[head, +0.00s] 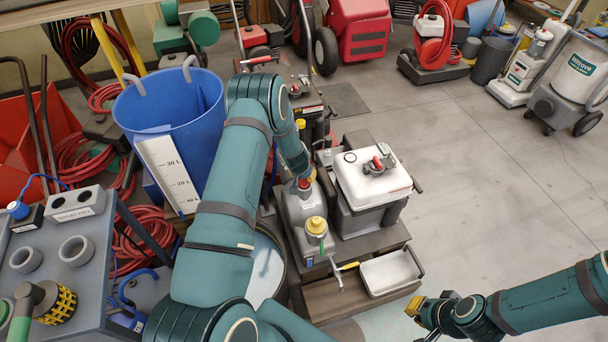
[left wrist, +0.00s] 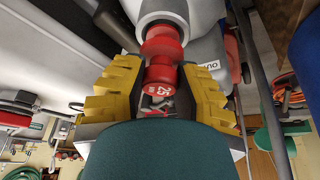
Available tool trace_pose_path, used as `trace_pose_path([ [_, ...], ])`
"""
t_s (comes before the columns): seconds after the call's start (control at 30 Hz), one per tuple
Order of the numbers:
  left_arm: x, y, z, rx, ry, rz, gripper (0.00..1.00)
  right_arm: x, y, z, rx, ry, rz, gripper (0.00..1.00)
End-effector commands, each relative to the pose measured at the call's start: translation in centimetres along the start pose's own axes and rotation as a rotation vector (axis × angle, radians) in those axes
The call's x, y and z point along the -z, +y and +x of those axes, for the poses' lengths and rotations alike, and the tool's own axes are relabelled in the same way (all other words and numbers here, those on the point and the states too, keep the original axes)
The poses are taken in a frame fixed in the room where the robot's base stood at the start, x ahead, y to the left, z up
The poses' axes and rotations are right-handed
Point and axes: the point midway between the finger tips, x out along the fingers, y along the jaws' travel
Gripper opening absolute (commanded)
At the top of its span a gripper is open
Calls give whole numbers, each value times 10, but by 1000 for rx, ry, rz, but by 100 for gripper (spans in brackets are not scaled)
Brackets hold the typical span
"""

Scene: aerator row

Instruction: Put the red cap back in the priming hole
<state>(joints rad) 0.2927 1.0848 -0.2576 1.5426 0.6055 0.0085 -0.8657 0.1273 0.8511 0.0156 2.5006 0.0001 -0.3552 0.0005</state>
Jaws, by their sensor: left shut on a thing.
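The red cap (left wrist: 163,58) has a ribbed grip and a printed end. My left gripper (left wrist: 158,100) is shut on it, with yellow fingers on both sides. The cap's far end meets a pale grey neck (left wrist: 160,12) in the left wrist view; I cannot tell whether it is seated. In the head view the red cap (head: 304,184) shows over the top of a grey pump body (head: 299,209), below my left forearm, which hides most of the left gripper. My right gripper (head: 432,306) is at the lower right, apart from the pump, its yellow fingers apart and empty.
A yellow-topped fitting (head: 316,228) stands at the pump's front. A white-topped unit (head: 372,180) is close on the right, and an empty tray (head: 391,273) in front. A blue bucket (head: 172,105) and grey bench (head: 75,285) are left.

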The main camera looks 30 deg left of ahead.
Motion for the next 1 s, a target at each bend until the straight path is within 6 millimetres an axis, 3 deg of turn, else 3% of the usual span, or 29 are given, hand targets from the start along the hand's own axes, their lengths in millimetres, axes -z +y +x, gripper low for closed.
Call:
trace_pose_path([
  [0.93,-9,0,20,0,-1,0,0,0,0,1,0,0,0,0],
  [0.97,-9,0,20,0,-1,0,35,0,0,1,0,0,0,0],
  [1.0,-8,0,20,0,-1,0,49,0,0,1,0,0,0,0],
])
